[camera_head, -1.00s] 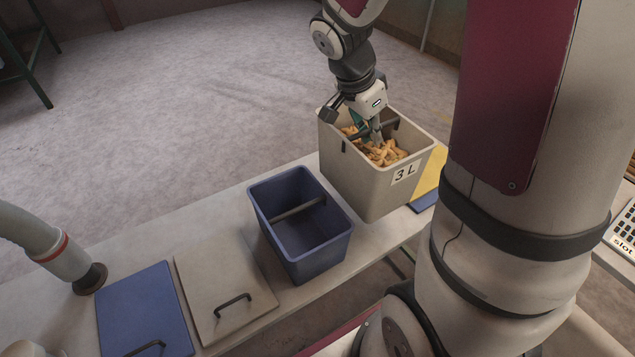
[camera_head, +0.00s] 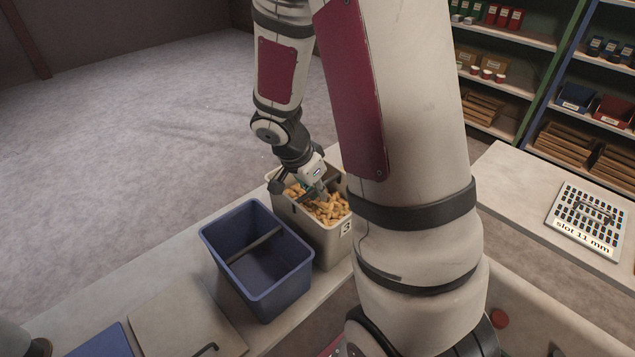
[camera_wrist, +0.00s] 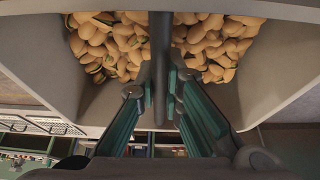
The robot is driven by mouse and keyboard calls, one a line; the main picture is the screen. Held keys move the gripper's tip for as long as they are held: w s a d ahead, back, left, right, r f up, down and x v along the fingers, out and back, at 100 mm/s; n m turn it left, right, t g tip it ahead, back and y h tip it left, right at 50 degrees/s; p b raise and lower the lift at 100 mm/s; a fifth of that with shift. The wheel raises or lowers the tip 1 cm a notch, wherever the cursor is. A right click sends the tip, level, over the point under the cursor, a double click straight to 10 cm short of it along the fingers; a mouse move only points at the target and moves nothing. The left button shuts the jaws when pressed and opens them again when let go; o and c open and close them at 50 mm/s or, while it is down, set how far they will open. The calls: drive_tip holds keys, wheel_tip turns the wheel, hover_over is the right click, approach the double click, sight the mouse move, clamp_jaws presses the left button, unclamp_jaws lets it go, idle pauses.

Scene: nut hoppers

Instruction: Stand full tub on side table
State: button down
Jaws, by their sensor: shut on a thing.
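The beige tub (camera_head: 320,238), full of light brown nuts, is upright in the head view, partly behind my arm. Part of its label shows. My gripper (camera_head: 316,186) reaches into its top from above and is shut on its dark handle bar. In the wrist view the bar (camera_wrist: 161,50) runs between my two green-sided fingers, with nuts (camera_wrist: 215,45) on both sides of it. I cannot tell whether the tub's base clears the bench. A pale table (camera_head: 515,187) stands at the right of the head view.
An empty blue tub (camera_head: 283,279) with a bar stands close beside the beige one on the long pale bench (camera_head: 155,255). A beige lid (camera_head: 170,315) and a blue lid (camera_head: 103,342) lie at left. A slotted plate (camera_head: 588,218) occupies the right table. Shelves (camera_head: 510,87) stand behind.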

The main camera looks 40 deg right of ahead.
idle(0.3)
drive_tip(key=c, duration=1.7)
unclamp_jaws()
drive_tip(key=v, duration=1.2)
drive_tip(key=shift+s+a+r+n+t+y+p, duration=0.1)
drive_tip(key=shift+s+a+r+n+t+y, duration=0.65)
drive_tip(key=shift+s+a+r+n, duration=1.65)
drive_tip(key=shift+s+a+r+n+t+y+p, duration=0.15)
drive_tip(key=shift+s+a+r+n+t+y, duration=0.6)
drive_tip(key=shift+s+a+r+n, duration=1.65)
drive_tip(key=shift+s+a+r+n+t+y+p, duration=0.1)
drive_tip(key=shift+s+a+r+n+t+y, duration=0.8)
drive_tip(key=shift+s+a+n, duration=1.7)
drive_tip(key=n, duration=0.1)
drive_tip(key=d+n, duration=0.1)
drive_tip(key=shift+s+d+r+n+h, duration=0.1)
drive_tip(key=shift+s+d+n+h, duration=0.05)
drive_tip(key=shift+d+n+h, duration=0.15)
